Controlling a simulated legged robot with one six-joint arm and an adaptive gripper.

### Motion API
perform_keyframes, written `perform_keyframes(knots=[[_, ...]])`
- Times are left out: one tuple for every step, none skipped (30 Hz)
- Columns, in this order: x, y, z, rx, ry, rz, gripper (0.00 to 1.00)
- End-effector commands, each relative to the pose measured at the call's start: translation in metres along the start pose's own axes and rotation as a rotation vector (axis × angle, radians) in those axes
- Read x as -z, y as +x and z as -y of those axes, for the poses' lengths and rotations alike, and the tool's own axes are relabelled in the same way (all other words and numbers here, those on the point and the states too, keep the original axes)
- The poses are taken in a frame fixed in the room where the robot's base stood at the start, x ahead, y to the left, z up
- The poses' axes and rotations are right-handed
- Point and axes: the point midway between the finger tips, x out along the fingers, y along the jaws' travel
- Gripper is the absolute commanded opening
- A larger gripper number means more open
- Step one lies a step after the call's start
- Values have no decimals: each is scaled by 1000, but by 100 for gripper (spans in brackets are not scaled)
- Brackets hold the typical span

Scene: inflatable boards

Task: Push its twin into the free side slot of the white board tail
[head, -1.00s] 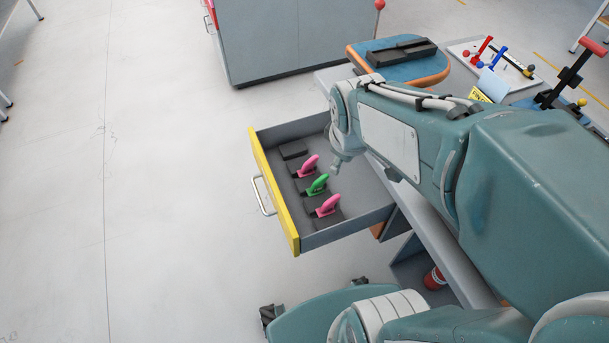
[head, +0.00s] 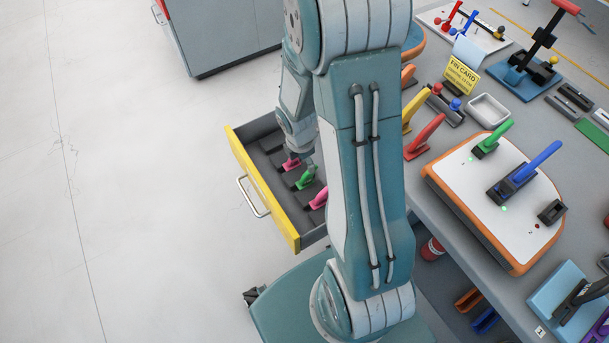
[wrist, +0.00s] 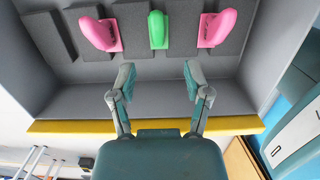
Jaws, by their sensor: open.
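The open drawer (head: 262,208) holds a small green fin (head: 306,178) between two pink fins (head: 291,162) (head: 318,199), each on dark foam. In the wrist view the green fin (wrist: 158,30) stands ahead of my open, empty gripper (wrist: 158,80), roughly in line with the gap between its fingertips and apart from them. In the head view my arm reaches down over the drawer and its tip is partly hidden. The white board tail (head: 520,225) with orange rim lies on the bench. It carries a green fin (head: 492,140), a blue middle fin (head: 526,171) and an empty dark side slot (head: 552,211).
Red (head: 425,136) and yellow (head: 416,108) fins stand on the bench beside the board. A yellow card (head: 461,75), a white tray (head: 488,111) and a blue board (head: 570,295) are nearby. The floor left of the drawer is clear.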

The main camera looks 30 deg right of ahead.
Motion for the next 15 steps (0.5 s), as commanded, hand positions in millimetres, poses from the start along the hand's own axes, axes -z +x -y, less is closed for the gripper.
perform_keyframes(knots=[[0,8,0,3,0,0,63],[0,12,0,3,1,1,63],[0,17,0,2,1,1,63],[1,19,0,1,1,1,63],[1,21,0,1,2,1,63],[1,24,0,1,1,1,63],[1,25,0,0,1,1,63],[1,26,0,0,1,1,63],[1,29,-1,-1,2,1,63],[1,32,-1,0,2,1,63],[1,35,-1,1,2,1,63],[1,41,-1,2,1,0,63],[1,45,-2,2,2,0,63],[1,50,-2,3,1,0,63],[1,56,-2,3,1,0,63]])
